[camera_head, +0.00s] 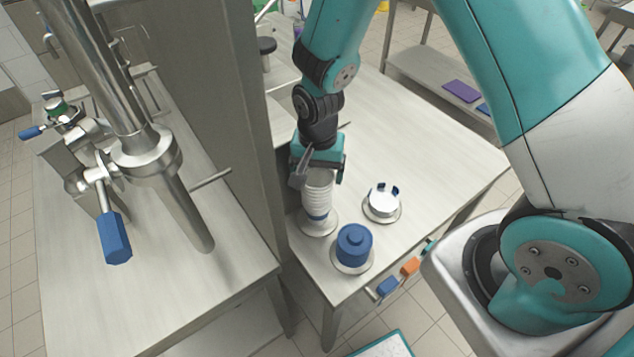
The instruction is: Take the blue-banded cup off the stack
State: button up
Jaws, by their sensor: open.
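A stack of white ribbed cups (318,188) stands upright on a round metal base (326,231) on the steel table. A blue band (317,215) shows low on the stack; I cannot tell how many cups carry one. My gripper (318,174) points down at the top of the stack, with one finger to its left and the other side of the jaws to its right. The jaws are open around the stack's top. The top cup's rim is hidden behind the gripper.
A blue lidded canister (354,247) stands on a round base just right of the stack. A white holder with blue prongs (383,202) stands behind it. A grey upright panel (232,110) is close on the left. The table's (430,150) right and back are clear.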

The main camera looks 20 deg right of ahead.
aim_at(319, 175)
jog(key=c, duration=0.6)
jog(key=shift+r+b, duration=0.15)
jog(key=shift+b, duration=0.15)
jog(key=shift+d+r+b, duration=0.1)
jog(key=shift+d+b, duration=0.05)
jog(key=shift+b, duration=0.2)
notch_tip(319, 175, up, 6)
jog(key=shift+r+b, duration=0.1)
jog(key=shift+b, duration=0.85)
jog(key=s+d+b, duration=0.2)
jog(key=s+d, duration=0.1)
jog(key=d, duration=0.2)
jog(key=s+d+b, duration=0.1)
jog(key=s+d, duration=0.3)
jog(key=d, duration=0.2)
jog(key=s+d+b, duration=0.2)
jog(key=s+d, duration=0.2)
jog(key=d, duration=0.1)
jog(key=shift+d+r+b, duration=0.15)
jog(key=shift+r+b, duration=0.05)
jog(key=shift+b, duration=0.15)
